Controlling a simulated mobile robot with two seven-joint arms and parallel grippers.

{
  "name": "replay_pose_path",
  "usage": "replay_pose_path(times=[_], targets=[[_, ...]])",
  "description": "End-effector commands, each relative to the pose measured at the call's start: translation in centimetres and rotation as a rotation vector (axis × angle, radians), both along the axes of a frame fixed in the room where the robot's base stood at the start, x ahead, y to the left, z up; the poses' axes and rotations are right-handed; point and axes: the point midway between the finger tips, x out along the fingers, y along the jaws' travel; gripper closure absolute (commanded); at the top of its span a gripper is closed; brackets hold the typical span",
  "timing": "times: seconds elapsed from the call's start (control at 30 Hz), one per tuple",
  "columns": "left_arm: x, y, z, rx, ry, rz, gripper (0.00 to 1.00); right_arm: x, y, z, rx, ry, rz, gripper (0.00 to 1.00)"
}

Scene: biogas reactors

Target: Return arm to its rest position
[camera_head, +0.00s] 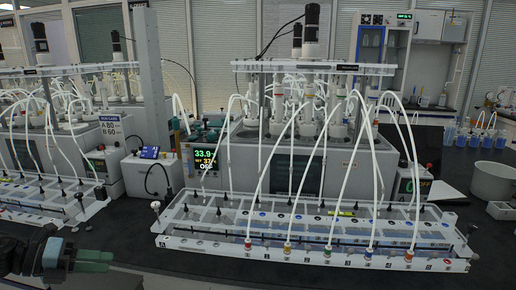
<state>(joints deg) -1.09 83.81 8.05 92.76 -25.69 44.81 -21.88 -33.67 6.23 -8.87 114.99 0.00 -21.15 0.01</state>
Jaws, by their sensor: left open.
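My left gripper (108,262) is at the lower left, its green fingers pointing right, in front of the bench edge. It is open, with nothing seen between the fingers. It is apart from the white rack (315,262) of the middle reactor, which lies to its right, and below the rack of the left reactor (45,212). My right gripper is not in view.
White tubes run from the reactor unit (300,165) down to the rack's coloured fittings. A display box (205,162) reads 33.9. A white pot (492,182) and blue-liquid bottles (475,137) stand at right. Dark bench between the racks is mostly bare.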

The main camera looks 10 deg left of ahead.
Motion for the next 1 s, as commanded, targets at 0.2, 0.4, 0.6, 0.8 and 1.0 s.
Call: replay_pose_path(times=[0.2, 0.4, 0.6, 0.8, 1.0], targets=[[-4.1, -2.3, -8.2, -0.35, 0.15, 0.322, 0.59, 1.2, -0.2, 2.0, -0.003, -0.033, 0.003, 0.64], [-9.0, -5.4, -14.9, -0.638, 0.327, 0.63, 0.59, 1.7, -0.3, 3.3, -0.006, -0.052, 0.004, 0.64], [-15.0, -10.2, -20.4, -0.905, 0.539, 0.946, 0.59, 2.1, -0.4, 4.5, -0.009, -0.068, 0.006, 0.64], [-21.3, -16.6, -24.1, -1.153, 0.78, 1.254, 0.59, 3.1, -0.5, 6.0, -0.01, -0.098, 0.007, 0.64], [-26.4, -23.2, -25.5, -1.344, 1.009, 1.499, 0.59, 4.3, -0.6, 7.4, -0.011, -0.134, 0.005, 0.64]])
